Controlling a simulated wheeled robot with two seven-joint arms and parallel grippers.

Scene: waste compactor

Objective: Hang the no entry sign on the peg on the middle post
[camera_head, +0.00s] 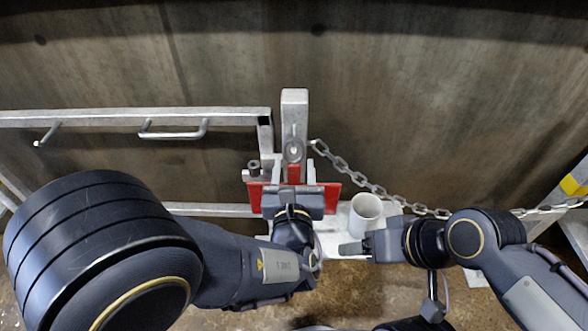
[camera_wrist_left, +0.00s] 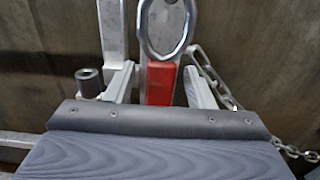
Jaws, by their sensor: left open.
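The middle post (camera_head: 294,105) is a grey metal upright. A silver oval ring (camera_head: 293,151) shows in front of it, above a red tab (camera_wrist_left: 160,84) and the red no entry sign (camera_head: 333,198). Most of the sign's face is hidden behind my left gripper. I cannot tell whether the peg passes through the ring. My left gripper (camera_head: 294,172) is open, with one finger on each side of the red tab and gaps between. My right gripper (camera_head: 352,249) is low, right of the sign; its jaw state is unclear.
A white cup-like cylinder (camera_head: 366,212) stands just above my right gripper. A chain (camera_head: 360,182) runs from the post to the right. A metal rail (camera_head: 100,117) with a handle (camera_head: 173,134) extends left. A concrete wall (camera_head: 420,90) fills the back.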

